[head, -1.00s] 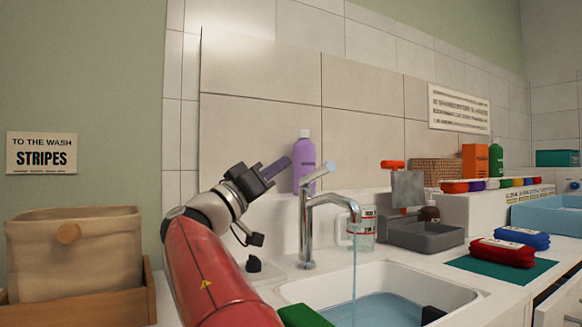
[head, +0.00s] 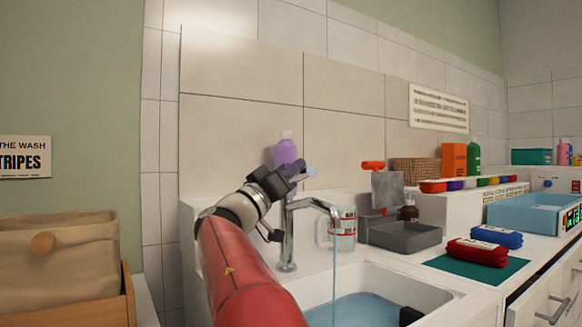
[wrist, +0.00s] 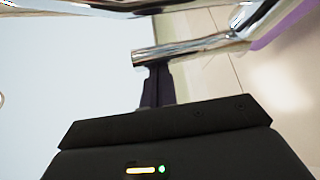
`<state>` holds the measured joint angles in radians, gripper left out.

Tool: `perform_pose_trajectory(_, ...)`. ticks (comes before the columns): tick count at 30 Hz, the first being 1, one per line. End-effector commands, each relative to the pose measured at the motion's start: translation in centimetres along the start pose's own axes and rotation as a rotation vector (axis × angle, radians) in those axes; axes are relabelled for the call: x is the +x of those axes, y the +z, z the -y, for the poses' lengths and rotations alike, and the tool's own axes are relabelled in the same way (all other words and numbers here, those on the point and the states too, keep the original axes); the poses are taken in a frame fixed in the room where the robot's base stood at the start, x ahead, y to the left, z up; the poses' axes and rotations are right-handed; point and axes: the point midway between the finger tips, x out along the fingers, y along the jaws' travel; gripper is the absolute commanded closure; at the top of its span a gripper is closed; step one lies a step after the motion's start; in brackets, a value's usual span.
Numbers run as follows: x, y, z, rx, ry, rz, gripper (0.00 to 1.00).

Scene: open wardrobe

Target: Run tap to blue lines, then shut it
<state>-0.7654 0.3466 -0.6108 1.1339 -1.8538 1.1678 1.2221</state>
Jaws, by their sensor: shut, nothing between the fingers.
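The chrome tap (head: 287,235) stands behind the sink (head: 440,296), and a thin stream of water (head: 334,270) runs from its spout. Blue-tinted water (head: 365,312) lies in the basin. Blue lines cannot be made out in these views. My gripper (head: 299,174) is shut and empty at the tap's lever (head: 309,171), which it partly hides. In the wrist view the shut fingers (wrist: 157,85) point at the chrome lever (wrist: 190,48). Whether they touch it I cannot tell.
A purple bottle (head: 285,151) stands behind my gripper. A jar (head: 343,232) and a grey tray (head: 405,237) sit right of the tap. Red (head: 477,252) and blue (head: 496,237) bundles lie farther right. A fabric bin (head: 85,255) stands at left.

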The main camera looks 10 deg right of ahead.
Motion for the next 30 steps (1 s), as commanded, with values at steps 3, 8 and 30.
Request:
perform_pose_trajectory(3,0.0,0.0,0.0,0.0,0.0,0.0,1.0)
perform_pose_trajectory(8,-0.1,0.3,0.1,0.0,0.0,0.001,1.0)
perform_pose_trajectory(30,-0.7,2.0,0.1,-0.005,0.001,0.009,1.0)
